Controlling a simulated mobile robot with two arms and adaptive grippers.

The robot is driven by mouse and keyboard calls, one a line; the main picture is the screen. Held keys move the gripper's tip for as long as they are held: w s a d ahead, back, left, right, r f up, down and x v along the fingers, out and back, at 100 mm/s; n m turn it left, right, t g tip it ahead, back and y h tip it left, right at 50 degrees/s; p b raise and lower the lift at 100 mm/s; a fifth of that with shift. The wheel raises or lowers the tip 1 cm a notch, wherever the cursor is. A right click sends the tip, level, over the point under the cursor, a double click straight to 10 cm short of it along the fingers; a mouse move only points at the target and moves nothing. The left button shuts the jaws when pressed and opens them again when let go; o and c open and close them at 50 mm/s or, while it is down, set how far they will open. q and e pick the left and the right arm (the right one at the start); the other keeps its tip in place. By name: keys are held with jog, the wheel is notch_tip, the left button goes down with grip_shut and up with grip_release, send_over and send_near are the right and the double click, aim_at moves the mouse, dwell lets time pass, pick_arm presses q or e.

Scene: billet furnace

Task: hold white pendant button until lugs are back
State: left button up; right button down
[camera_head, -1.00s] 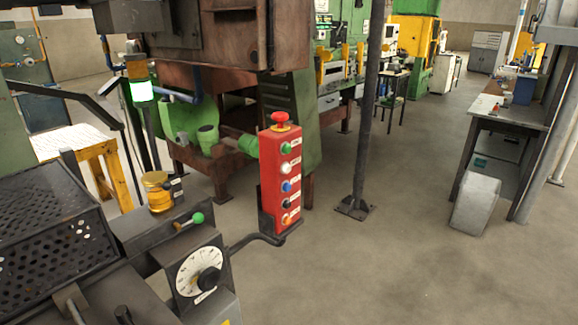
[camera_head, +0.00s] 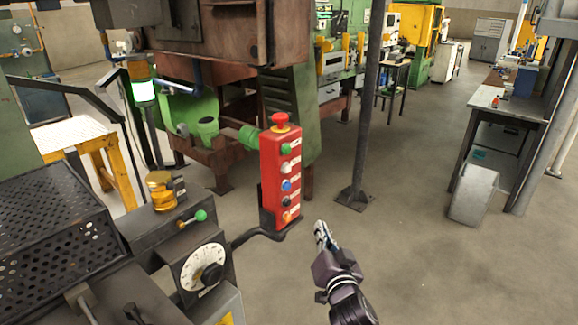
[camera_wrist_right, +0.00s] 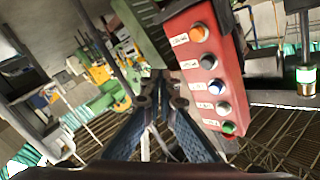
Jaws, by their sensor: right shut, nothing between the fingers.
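The red pendant (camera_head: 281,181) stands upright on a bent dark arm in the head view. A red mushroom knob tops it, with green, white, blue, black and orange buttons down its face. The white button (camera_head: 286,168) is second from the top. My right gripper (camera_head: 321,228) is shut and empty, to the lower right of the pendant and apart from it. In the right wrist view, the pendant (camera_wrist_right: 201,71) appears upside down beside the shut fingers (camera_wrist_right: 160,95), with the white button (camera_wrist_right: 222,107) near its lower end. My left gripper is out of view. No lugs can be made out.
A control box with a white dial (camera_head: 203,267) and a perforated dark cover (camera_head: 52,225) stand left of the pendant. A dark post (camera_head: 365,110) rises behind it. A workbench (camera_head: 505,112) stands at right.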

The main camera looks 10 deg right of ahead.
aim_at(287, 168)
notch_tip(287, 168, up, 14)
jog(key=s+d+m+t+h, duration=0.1)
jog(key=m+t, duration=0.1)
jog(key=shift+s+f+p, duration=0.2)
jog(key=shift+p, duration=0.2)
jog(key=shift+w+a, duration=0.1)
jog(key=w+a+b, duration=0.2)
jog(key=w+a, duration=0.3)
jog(key=w, duration=0.1)
jog(key=shift+w+a, duration=0.15)
jog(key=shift+w, duration=0.25)
jog(key=shift+b, duration=0.3)
dwell(0.6)
jog(key=shift+w+a+b, duration=0.25)
jog(key=shift+w+b, duration=0.05)
jog(key=shift+w, duration=0.05)
